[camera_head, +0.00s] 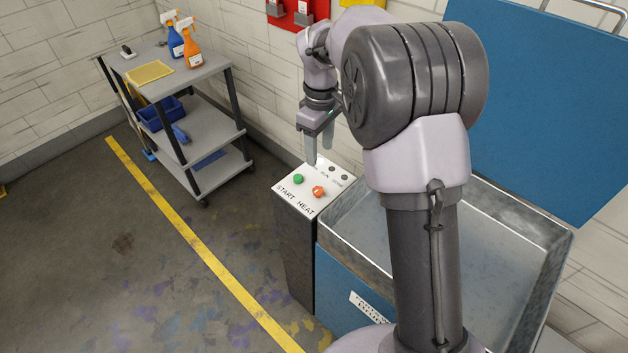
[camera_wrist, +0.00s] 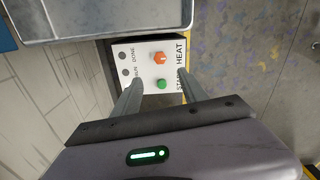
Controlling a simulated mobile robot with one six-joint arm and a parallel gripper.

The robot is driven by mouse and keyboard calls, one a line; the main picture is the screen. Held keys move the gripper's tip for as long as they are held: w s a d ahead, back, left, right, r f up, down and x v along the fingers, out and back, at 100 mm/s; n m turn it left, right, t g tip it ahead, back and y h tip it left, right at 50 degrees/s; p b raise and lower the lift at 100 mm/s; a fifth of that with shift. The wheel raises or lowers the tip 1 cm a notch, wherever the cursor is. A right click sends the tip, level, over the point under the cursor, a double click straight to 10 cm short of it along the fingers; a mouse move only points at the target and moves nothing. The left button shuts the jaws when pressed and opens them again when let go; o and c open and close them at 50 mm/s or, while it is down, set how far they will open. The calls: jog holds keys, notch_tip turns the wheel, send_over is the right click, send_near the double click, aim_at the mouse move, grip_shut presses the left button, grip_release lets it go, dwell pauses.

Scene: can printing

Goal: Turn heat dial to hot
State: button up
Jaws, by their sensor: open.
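The orange heat dial (camera_head: 319,192) sits on the white top of a control box (camera_head: 294,209), above the printed word HEAT. A green start button (camera_head: 298,179) is beside it, to the left. In the wrist view the dial (camera_wrist: 159,58) and the green button (camera_wrist: 162,84) show beyond my fingers. A thin pale mark shows on the dial, but its setting is too small to read. My gripper (camera_head: 319,150) is open and empty above the back part of the panel, apart from the dial. In the wrist view its two fingers (camera_wrist: 158,92) stand on either side of the green button.
Dark indicator lights (camera_head: 332,169) line the panel's back edge. A metal basin (camera_head: 345,217) with a raised rim adjoins the box on the right, below a blue lid (camera_head: 545,110). A grey cart (camera_head: 215,66) with spray bottles stands at the left. Floor in front is clear.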

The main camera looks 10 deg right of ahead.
aim_at(318, 190)
notch_tip(318, 190, down, 14)
jog(key=b, duration=0.5)
jog(key=shift+w+a+f, duration=0.1)
jog(key=shift+f, duration=0.15)
jog(key=shift+r, duration=0.1)
grip_shut()
